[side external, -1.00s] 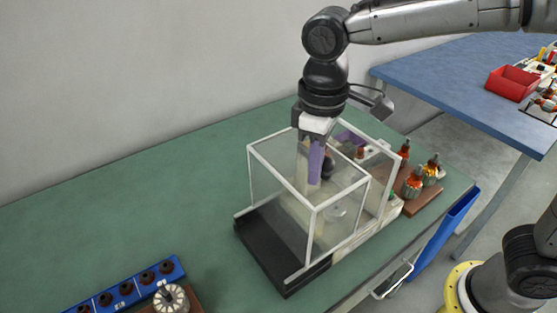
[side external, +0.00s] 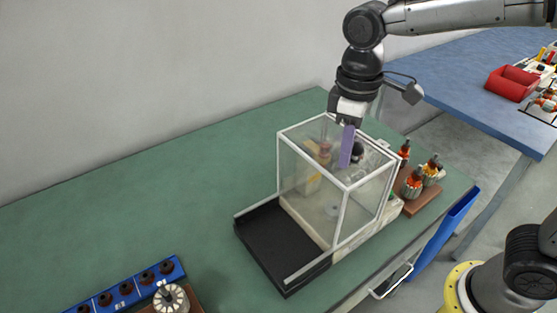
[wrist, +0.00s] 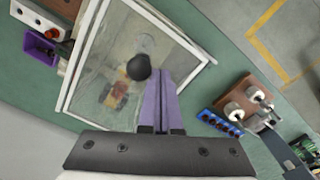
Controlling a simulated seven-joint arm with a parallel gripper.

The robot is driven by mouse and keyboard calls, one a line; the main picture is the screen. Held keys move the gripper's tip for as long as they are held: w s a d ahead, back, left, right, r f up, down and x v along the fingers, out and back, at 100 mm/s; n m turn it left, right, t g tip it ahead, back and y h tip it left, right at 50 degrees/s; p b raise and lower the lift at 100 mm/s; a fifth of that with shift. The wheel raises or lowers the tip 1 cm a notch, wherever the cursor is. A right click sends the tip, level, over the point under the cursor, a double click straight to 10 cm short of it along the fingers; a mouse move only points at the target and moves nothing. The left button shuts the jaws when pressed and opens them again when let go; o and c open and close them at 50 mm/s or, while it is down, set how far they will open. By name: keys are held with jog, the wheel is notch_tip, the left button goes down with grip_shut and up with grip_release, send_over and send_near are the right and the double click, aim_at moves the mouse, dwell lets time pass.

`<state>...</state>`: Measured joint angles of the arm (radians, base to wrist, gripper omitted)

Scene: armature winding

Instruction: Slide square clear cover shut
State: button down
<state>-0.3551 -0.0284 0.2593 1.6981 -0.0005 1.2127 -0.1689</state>
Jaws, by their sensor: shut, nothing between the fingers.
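The square clear cover (side external: 308,165) has a white frame and stands over the pale machine base, at the right end of the black tray; it also shows in the wrist view (wrist: 185,40). Its right edge is close to the white upright end frame (side external: 385,147); I cannot tell whether they touch. A black knob (side external: 357,152) shows at the cover, larger in the wrist view (wrist: 139,67). My gripper (side external: 345,165) is shut and empty, with purple fingers pointing down beside the knob, on its left. In the wrist view the fingertips (wrist: 158,72) are close to the knob; contact is unclear.
The black tray (side external: 275,245) is bare left of the cover. A brown board (side external: 425,196) with several copper-wound armatures stands to the right. A blue holder (side external: 125,290) and a wound part (side external: 170,298) are at the front left. The green bench is clear at left.

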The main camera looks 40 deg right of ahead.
jog(key=shift+a+r, duration=0.15)
jog(key=shift+r, duration=1.65)
jog(key=r, duration=0.2)
jog(key=a+r, duration=0.1)
jog(key=r, duration=0.1)
jog(key=shift+a, duration=0.1)
